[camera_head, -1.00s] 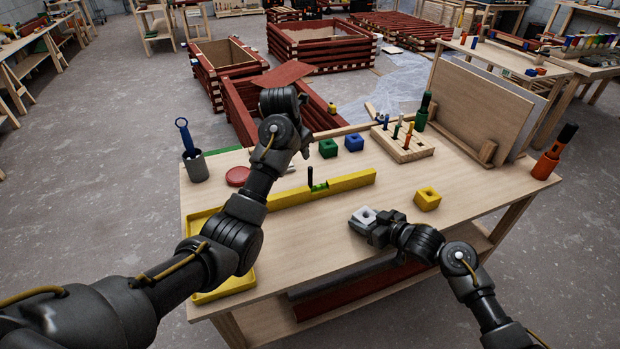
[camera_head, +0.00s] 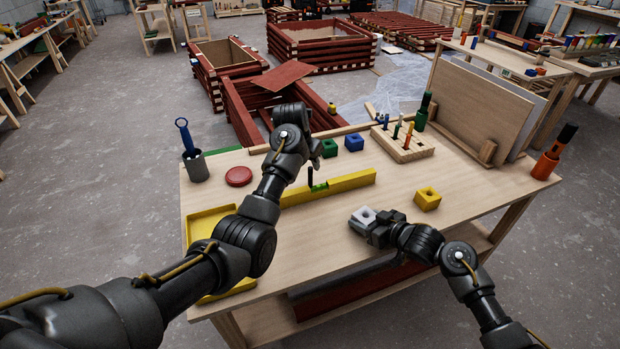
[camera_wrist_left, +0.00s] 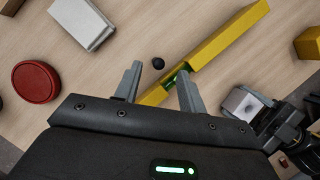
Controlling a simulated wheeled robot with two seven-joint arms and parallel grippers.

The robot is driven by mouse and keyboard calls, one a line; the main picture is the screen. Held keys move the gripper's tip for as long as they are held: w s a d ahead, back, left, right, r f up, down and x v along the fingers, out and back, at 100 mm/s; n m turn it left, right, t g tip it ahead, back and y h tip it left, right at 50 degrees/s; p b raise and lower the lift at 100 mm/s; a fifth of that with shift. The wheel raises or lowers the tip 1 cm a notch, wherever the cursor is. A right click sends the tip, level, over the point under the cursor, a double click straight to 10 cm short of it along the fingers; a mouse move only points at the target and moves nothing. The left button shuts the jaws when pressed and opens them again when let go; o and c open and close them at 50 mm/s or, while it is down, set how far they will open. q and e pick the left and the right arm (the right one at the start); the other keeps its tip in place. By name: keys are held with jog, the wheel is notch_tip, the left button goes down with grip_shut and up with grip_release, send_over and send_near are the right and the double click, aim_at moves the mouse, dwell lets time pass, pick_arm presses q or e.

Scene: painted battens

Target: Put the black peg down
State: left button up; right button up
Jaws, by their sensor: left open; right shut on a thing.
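The black peg (camera_head: 310,178) stands upright on the table just behind the yellow level (camera_head: 345,182). In the left wrist view the peg (camera_wrist_left: 157,64) shows end-on as a dark round, apart from the level (camera_wrist_left: 205,52). My left gripper (camera_head: 317,158) is above the table close to the peg. Its fingers (camera_wrist_left: 158,85) are apart and empty, with the peg beyond the tips and roughly between them. My right gripper (camera_head: 371,226) is shut on a light grey block with a hole (camera_head: 362,215), at the table's front. This block (camera_wrist_left: 242,102) also shows in the left wrist view.
Green (camera_head: 328,148) and blue (camera_head: 354,142) blocks sit behind the level, a yellow block (camera_head: 427,199) to the right. A peg rack (camera_head: 408,151) stands further back. A red disc (camera_head: 238,176), a grey cup (camera_head: 196,168) and a yellow tray (camera_head: 207,222) are left.

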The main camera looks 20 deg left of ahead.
aim_at(309, 168)
pick_arm(q)
jog(key=x, duration=0.5)
jog(key=shift+f, duration=0.15)
jog(key=shift+a, duration=0.1)
grip_shut()
